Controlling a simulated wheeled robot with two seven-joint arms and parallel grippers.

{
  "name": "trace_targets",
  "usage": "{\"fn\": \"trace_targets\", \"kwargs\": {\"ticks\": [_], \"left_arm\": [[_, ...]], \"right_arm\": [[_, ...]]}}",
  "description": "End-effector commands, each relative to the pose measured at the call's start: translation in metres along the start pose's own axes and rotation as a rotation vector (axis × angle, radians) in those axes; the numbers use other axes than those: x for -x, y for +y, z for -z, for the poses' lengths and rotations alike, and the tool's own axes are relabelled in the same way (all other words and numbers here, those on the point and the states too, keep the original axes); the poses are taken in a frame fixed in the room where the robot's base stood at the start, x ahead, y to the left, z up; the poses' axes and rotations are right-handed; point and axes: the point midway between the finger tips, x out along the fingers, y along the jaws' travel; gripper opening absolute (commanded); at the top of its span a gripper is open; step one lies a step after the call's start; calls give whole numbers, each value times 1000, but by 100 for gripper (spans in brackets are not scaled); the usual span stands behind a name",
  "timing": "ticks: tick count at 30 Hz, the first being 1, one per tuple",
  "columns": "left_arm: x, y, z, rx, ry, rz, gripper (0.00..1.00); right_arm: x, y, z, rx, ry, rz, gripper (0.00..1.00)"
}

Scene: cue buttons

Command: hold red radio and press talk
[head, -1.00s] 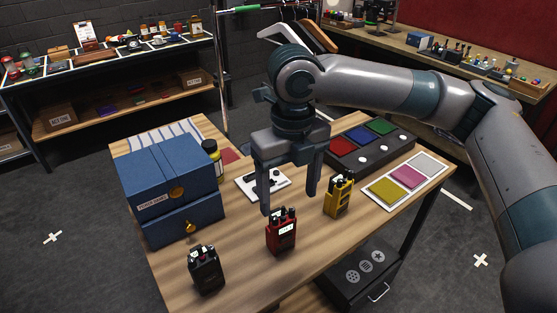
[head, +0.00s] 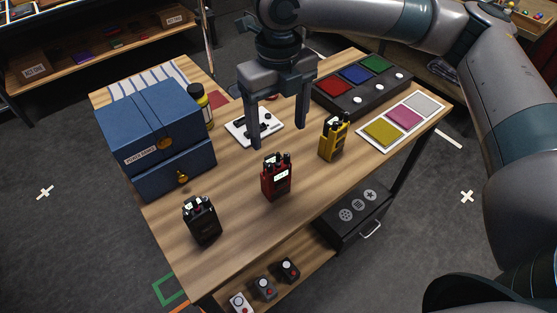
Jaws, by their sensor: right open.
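The red radio (head: 276,180) stands upright on the wooden table (head: 240,229), near its front middle, with a light label or screen on it. My right gripper (head: 279,135) is open and empty, pointing down just behind and above the red radio. Its fingers look apart from the radio. A black radio (head: 203,221) stands to the left and a yellow radio (head: 333,139) to the right. I cannot make out the talk button on the red radio. My left gripper is not in view.
Blue boxes (head: 160,135) and a dark bottle (head: 199,105) stand at the left. A white plate (head: 240,129) lies behind the gripper. A black panel with coloured pads (head: 352,96) and a white swatch board (head: 379,145) are at the right. Small devices (head: 264,288) sit on the lower shelf.

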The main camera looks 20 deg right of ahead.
Motion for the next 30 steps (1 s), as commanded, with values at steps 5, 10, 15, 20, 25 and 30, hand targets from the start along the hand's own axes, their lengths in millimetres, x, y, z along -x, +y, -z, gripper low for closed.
{"fn": "trace_targets", "kwargs": {"ticks": [5, 10, 15, 20, 25, 30], "left_arm": [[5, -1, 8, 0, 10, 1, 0], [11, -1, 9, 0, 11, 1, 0], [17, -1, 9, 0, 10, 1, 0], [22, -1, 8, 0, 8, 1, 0], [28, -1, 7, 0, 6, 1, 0], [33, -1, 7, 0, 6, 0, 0]], "right_arm": [[-20, 0, 1, 0, 3, 1, 72], [-47, 0, 1, 1, 3, 0, 72], [-75, 0, 1, 1, 3, 0, 72], [-101, 0, 1, 1, 3, 1, 72], [-128, 0, 1, 0, 2, 0, 72], [-148, 0, 1, 1, 1, -1, 72]]}}
